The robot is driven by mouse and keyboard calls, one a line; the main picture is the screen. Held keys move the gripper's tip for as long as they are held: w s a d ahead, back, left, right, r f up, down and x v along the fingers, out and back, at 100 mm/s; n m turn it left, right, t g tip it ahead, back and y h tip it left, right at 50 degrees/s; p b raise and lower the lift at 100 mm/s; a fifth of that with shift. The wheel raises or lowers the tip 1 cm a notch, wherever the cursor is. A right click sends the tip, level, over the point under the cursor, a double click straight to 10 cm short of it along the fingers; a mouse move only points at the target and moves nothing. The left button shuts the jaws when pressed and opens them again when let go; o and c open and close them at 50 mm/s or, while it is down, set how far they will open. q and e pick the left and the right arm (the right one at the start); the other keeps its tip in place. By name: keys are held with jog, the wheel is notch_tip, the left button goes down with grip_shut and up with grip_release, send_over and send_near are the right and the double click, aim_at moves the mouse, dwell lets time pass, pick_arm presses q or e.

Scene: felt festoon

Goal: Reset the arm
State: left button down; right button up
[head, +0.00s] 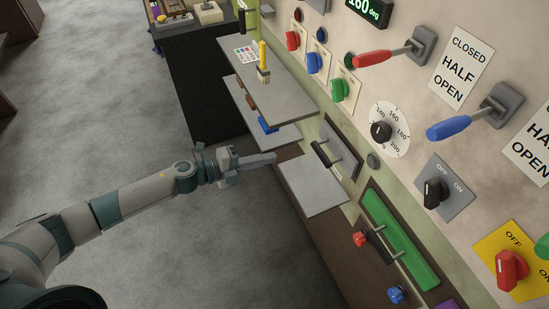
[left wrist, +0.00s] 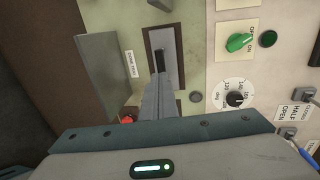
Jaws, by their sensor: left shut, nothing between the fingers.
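My left arm reaches in from the left in the head view. Its gripper (head: 262,160) is shut with nothing between the fingers, in front of the wall panel and just above the left end of a pale grey shelf (head: 308,188). In the left wrist view the shut fingers (left wrist: 158,98) point toward a black handle (left wrist: 160,62) on a grey plate. I cannot tell whether they touch it. The same black handle (head: 321,154) shows in the head view, to the right of the fingertips and apart from them. My right gripper is not in view.
The wall carries a dial (head: 381,131), a red lever (head: 374,58), a blue lever (head: 450,130) and several knobs. A green panel (head: 399,240) with a black handle is below. A shelf (head: 285,100) holds a yellow-handled brush (head: 263,62). The floor at left is clear.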

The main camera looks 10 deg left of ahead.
pick_arm(q)
jog(key=shift+a, duration=0.1)
dwell(0.3)
jog(key=shift+f, duration=0.1)
